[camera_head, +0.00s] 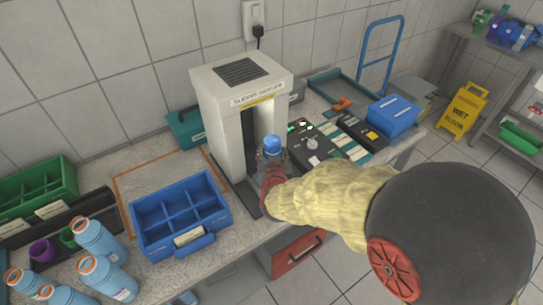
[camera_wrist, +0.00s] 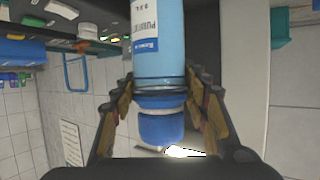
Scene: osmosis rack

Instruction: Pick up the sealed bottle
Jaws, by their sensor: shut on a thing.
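The sealed bottle has a light blue body and a darker blue cap. In the head view its cap (camera_head: 271,145) shows just in front of the opening of the grey-white machine (camera_head: 213,100); its body is mostly hidden by my gripper (camera_head: 272,163). In the wrist view the bottle (camera_wrist: 158,45) carries a white label, with the cap towards the camera. My gripper (camera_wrist: 160,92) is shut on it, with fingers on both sides just around the neck and lower body. I cannot tell whether its base touches a surface.
A blue divided bin (camera_head: 180,222) stands left of the machine. Several light blue bottles with orange rims (camera_head: 96,238) stand at the lower left. A control panel (camera_head: 318,148) and a blue box (camera_head: 393,114) are to the right. A yellow wet-floor sign (camera_head: 463,108) stands beyond.

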